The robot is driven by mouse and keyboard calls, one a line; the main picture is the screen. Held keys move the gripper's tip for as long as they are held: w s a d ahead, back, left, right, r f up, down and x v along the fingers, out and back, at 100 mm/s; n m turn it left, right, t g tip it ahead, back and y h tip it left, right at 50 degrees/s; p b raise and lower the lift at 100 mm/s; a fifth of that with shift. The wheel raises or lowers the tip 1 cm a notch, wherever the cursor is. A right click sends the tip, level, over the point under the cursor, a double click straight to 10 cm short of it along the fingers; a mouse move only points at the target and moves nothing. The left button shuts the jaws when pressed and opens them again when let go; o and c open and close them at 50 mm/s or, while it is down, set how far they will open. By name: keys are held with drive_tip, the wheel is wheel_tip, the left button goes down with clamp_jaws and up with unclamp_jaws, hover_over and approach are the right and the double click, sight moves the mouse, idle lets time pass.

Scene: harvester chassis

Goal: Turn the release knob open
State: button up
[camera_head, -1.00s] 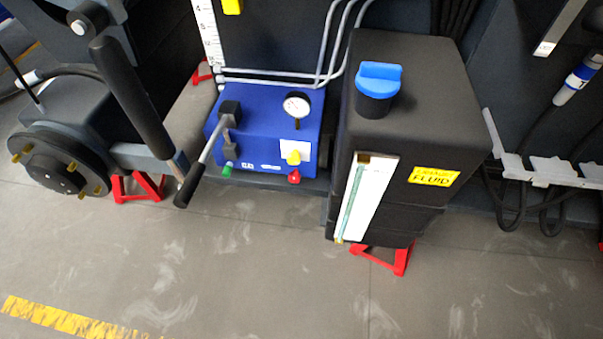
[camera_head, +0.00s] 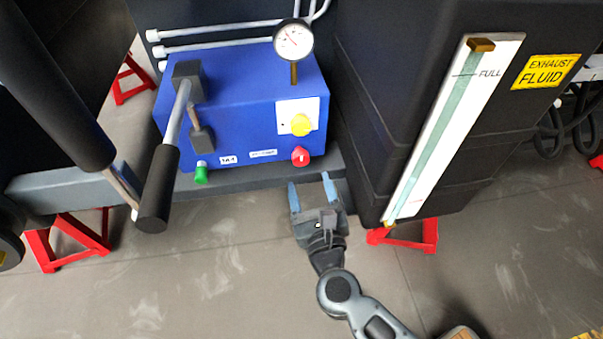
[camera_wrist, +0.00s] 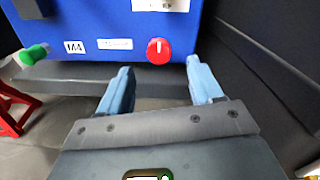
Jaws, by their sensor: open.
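The blue pump box (camera_head: 235,100) carries a round red knob (camera_head: 300,156) low on its front face, at the right. In the wrist view the red knob (camera_wrist: 158,51) shows a short white mark pointing up. A yellow knob (camera_head: 301,124) sits on a white plate just above it; I cannot tell from a label which is the release knob. A green fitting (camera_head: 201,172) is at the box's lower left. My gripper (camera_head: 310,180) is open and empty, its blue fingers pointing toward the box, just below and short of the red knob.
The pump's lever with black grip (camera_head: 157,185) sticks out at the left. A gauge (camera_head: 294,40) stands on top. The black exhaust fluid tank (camera_head: 400,90) stands close at the right. A dark ledge (camera_head: 255,178) runs under the box. Red stands are on the floor.

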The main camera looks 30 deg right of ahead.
sight(301, 161)
drive_tip(key=shift+m, duration=0.3)
drive_tip(key=x, duration=0.5)
drive_tip(key=b+x, duration=0.1)
drive_tip(key=x, duration=0.2)
drive_tip(key=shift+w+f, duration=0.2)
drive_tip(key=shift+f, duration=0.1)
drive_tip(key=c, duration=1)
